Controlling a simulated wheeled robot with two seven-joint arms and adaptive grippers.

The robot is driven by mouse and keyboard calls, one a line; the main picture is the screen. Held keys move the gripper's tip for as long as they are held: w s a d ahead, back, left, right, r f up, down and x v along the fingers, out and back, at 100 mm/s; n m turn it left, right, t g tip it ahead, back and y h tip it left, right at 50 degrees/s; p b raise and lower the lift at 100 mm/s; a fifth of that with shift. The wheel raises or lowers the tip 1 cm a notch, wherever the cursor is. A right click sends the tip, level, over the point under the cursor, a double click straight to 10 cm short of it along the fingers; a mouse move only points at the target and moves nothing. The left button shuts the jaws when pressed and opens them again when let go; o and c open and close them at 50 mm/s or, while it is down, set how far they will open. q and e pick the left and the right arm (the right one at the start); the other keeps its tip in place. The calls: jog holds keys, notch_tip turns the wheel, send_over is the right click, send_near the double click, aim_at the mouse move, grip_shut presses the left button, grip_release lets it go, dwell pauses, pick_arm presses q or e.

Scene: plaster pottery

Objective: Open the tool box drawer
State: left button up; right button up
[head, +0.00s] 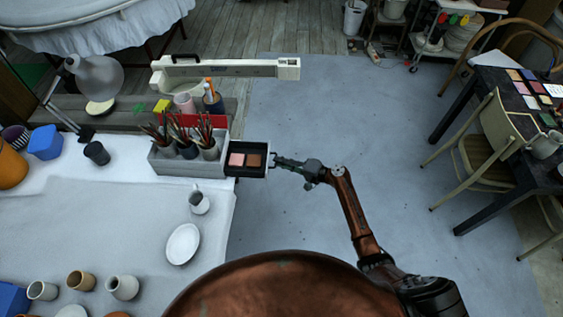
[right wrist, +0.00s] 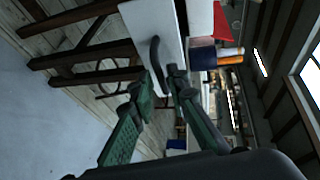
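The tool box (head: 185,167) is a grey box at the far right part of the white table. Its drawer (head: 262,172) is pulled out to the right past the table edge, with a pink and a brown block inside. My right gripper (head: 277,161) is at the drawer's outer front. In the right wrist view, the green fingers of my right gripper (right wrist: 159,80) are close around the dark curved handle (right wrist: 155,52) on the pale drawer front (right wrist: 143,22). They look shut on it, though the contact is partly hidden. My left gripper is not in view.
Jars with brushes (head: 208,149) stand on the tool box. A cup (head: 199,203) and a white plate (head: 183,244) are on the table in front of it. The grey floor (head: 310,110) right of the drawer is clear up to a chair (head: 478,155).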

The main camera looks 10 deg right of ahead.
jog(key=shift+o, duration=0.8)
jog(key=v, duration=1.2)
